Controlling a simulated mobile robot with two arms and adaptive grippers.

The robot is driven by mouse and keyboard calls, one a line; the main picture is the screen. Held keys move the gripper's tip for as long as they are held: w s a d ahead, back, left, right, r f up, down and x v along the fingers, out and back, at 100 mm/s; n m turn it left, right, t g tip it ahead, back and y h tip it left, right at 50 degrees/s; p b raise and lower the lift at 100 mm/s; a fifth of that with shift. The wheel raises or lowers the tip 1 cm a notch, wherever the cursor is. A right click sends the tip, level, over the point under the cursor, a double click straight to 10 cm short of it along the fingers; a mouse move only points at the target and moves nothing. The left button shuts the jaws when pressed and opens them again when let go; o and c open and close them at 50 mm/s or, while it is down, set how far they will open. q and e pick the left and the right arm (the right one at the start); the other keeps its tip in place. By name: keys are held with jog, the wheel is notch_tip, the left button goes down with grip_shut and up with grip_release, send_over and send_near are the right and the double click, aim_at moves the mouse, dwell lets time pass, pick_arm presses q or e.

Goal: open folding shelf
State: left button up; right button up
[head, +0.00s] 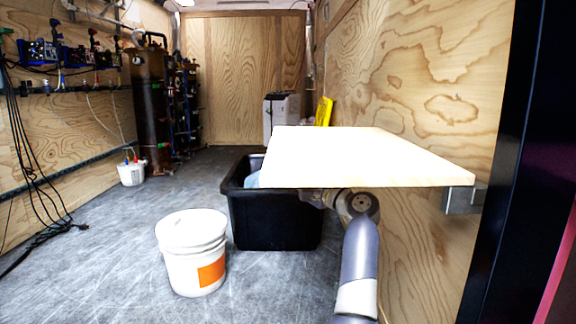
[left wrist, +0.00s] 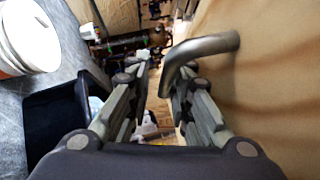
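The folding shelf (head: 365,155) is a pale wooden board on the right wall. In the head view it stands out level, with a grey metal bracket (head: 463,199) at its near right corner. An arm of mine reaches up under the board; its gripper is mostly hidden by the board there. In the left wrist view my left gripper (left wrist: 155,98) has its fingers apart. A bent grey metal bar (left wrist: 200,48) rises from the tan surface at right, and its end sits at the gap between the fingers. I cannot tell whether they touch it. My right gripper is not in view.
A black bin (head: 275,222) stands on the floor below the shelf. A white bucket (head: 192,255) with an orange label is in front of it. Pipes and a dark tank (head: 148,100) line the left side. The floor (head: 110,235) between is mostly clear.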

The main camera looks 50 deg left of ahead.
pick_arm(q)
jog(key=v, duration=1.2)
dwell(0.3)
jog(key=shift+s, duration=0.1)
